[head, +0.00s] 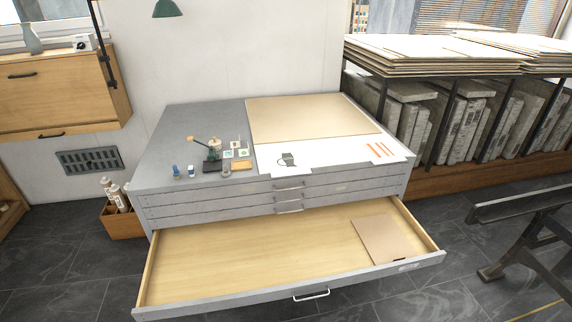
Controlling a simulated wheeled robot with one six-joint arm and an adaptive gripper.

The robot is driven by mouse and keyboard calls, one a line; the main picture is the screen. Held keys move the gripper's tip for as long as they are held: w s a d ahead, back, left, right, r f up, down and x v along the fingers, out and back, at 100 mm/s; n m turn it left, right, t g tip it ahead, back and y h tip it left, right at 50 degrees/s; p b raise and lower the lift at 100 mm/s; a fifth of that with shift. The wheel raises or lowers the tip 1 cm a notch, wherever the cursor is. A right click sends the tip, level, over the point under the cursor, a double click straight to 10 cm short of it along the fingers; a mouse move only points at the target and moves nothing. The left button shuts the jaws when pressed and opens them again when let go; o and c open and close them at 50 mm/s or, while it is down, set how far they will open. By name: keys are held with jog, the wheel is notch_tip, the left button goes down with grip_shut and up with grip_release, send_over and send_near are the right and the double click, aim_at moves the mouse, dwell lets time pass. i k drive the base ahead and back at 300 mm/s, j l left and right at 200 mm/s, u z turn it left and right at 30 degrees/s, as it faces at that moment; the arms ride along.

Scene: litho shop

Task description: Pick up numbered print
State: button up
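A white sheet with a dark green cup-like picture (287,160) and a white sheet with orange stripes (380,150) lie at the front right of the grey flat-file cabinet's top (195,125). They look partly overlapped or side by side; I cannot tell how many sheets there are. A large tan board (310,118) lies behind them and covers their back part. No number is readable on any sheet, so I cannot tell which one is the numbered print. My gripper is not in view.
The cabinet's lowest visible drawer (240,250) is pulled out, holding a brown folder or board (378,240) at right. A stone rack (465,110) and a dark trestle (535,215) stand at right.

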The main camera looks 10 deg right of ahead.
aim_at(287, 160)
jog(key=i+l, duration=0.15)
jog(key=i, duration=0.55)
jog(key=i+l, duration=0.15)
jog(key=i, duration=0.5)
